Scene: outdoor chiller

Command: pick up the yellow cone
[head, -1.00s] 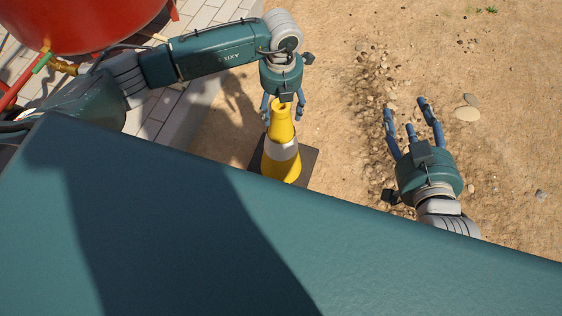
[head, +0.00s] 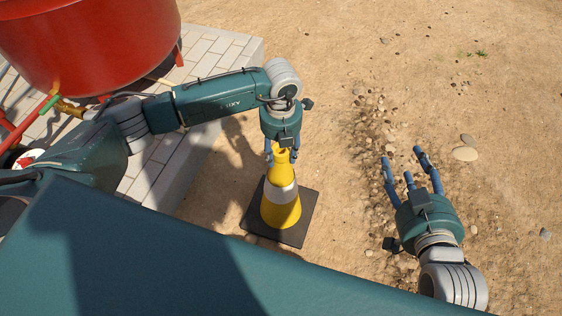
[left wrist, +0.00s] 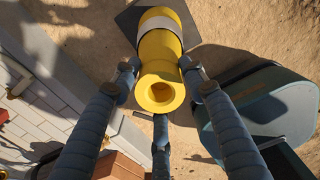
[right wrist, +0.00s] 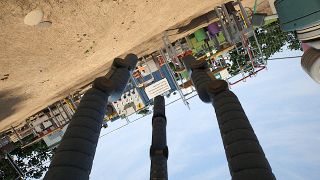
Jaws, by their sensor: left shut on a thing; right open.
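The yellow cone (head: 281,211) has a white band and a dark square base, and stands upright on sandy ground in the head view. My left gripper (head: 282,156) is at the cone's top with its fingers closed around it. In the left wrist view the cone's open tip (left wrist: 160,88) sits between the fingers, and its base is partly hidden behind the cone. I cannot tell whether the base touches the ground. My right gripper (head: 405,163) is open and empty over the gravel to the right of the cone.
A red tank (head: 85,45) with pipes stands on a paved slab (head: 205,125) at the upper left. The slab's edge runs just left of the cone. Open sand lies beyond and to the right, with gravel and a few stones (head: 464,153).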

